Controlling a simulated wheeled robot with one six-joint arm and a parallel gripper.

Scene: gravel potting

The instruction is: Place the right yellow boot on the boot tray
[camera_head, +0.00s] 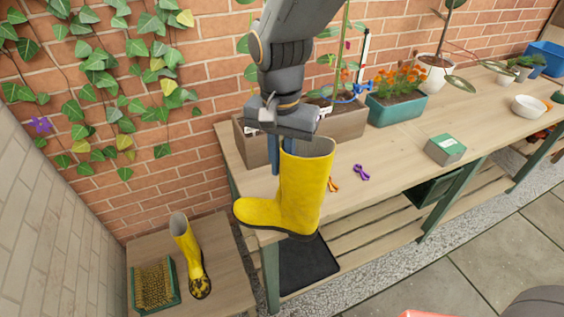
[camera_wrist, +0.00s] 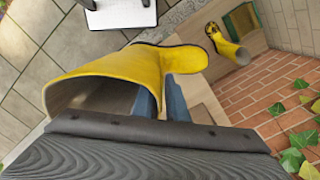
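A yellow boot (camera_head: 290,195) hangs upright in my gripper (camera_head: 284,150), in front of the potting bench, its toe pointing left. The boot also fills the middle of the wrist view (camera_wrist: 115,75). My gripper's blue fingers (camera_wrist: 164,100) are closed at the rim of its shaft, with one finger seemingly inside and one outside. A second yellow boot (camera_head: 188,250) stands on the low wooden platform at lower left; it also shows in the wrist view (camera_wrist: 228,48). A dark flat tray (camera_head: 308,264), likely the boot tray, lies low under the bench's left end, partly hidden by the held boot.
A green-framed boot brush (camera_head: 154,285) sits beside the second boot on the platform (camera_head: 225,235). The bench (camera_head: 395,160) carries planters (camera_head: 395,108), a green box (camera_head: 445,149), and purple (camera_head: 362,172) and orange clips. A bench leg (camera_head: 270,275) stands left of the tray.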

